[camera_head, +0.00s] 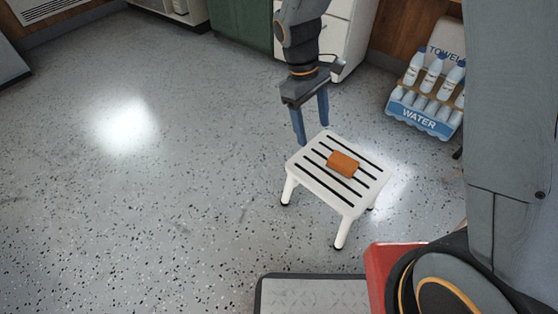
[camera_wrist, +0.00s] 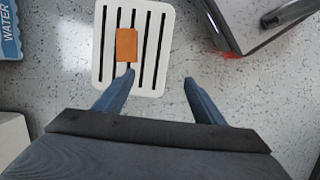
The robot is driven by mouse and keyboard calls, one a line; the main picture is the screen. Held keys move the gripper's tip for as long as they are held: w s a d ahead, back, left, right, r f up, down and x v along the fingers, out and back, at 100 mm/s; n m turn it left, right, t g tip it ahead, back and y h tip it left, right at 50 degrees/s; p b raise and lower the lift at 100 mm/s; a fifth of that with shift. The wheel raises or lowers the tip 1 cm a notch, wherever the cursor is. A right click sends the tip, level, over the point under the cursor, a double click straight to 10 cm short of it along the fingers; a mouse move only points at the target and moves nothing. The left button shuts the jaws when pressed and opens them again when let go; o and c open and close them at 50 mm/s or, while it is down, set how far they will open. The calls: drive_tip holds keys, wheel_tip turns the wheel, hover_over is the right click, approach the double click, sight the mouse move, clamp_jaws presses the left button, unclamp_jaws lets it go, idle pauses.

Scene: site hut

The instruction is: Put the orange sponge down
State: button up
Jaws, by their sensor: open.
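The orange sponge (camera_head: 343,163) lies flat on top of a white slatted step stool (camera_head: 316,176), near the middle of its top. In the wrist view the sponge (camera_wrist: 127,45) lies across the dark slots of the stool (camera_wrist: 156,78). My gripper (camera_head: 311,134) is open and empty, above the far left side of the stool. In the wrist view my gripper (camera_wrist: 158,75) has its fingers spread wide. Its left finger overlaps the stool's lower edge in the picture, close below the sponge. I cannot tell the exact height gap.
A water bottle pack (camera_head: 424,112) stands on the floor at right, by a box marked TOWEL (camera_head: 452,38). White drawers (camera_head: 350,38) and a green cabinet (camera_head: 240,22) stand behind my arm. The speckled floor (camera_head: 150,210) at left is clear.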

drive_tip(key=s+a+r+m+y, duration=0.1)
drive_tip(key=s+a+r, duration=0.2)
drive_tip(key=s, duration=0.4)
drive_tip(key=s+a+r+m+t+y, duration=0.1)
drive_tip(key=s+a+r, duration=0.1)
drive_tip(key=s+r, duration=0.2)
drive_tip(key=s+a+r+y, duration=0.1)
drive_tip(key=s+a+r, duration=0.2)
drive_tip(key=s, duration=0.7)
drive_tip(key=shift+s+a+r+m, duration=0.15)
drive_tip(key=shift+a+r+m, duration=0.2)
drive_tip(key=shift+m, duration=0.05)
drive_tip(key=d+r+m+p, duration=0.3)
drive_tip(key=d+r+p, duration=0.7)
drive_tip(key=r+p, duration=0.3)
drive_tip(key=d+r+m+p, duration=0.3)
drive_tip(key=d+r+p, duration=0.7)
drive_tip(key=r+p, duration=0.3)
drive_tip(key=p, duration=0.3)
drive_tip(key=shift+d+r+m+h, duration=0.15)
drive_tip(key=shift+r+m+h, duration=0.15)
drive_tip(key=shift+r+m, duration=0.1)
drive_tip(key=shift+o, duration=0.4)
drive_tip(key=shift+s+d+r, duration=0.1)
drive_tip(key=shift+d+r, duration=0.05)
drive_tip(key=shift+d, duration=0.15)
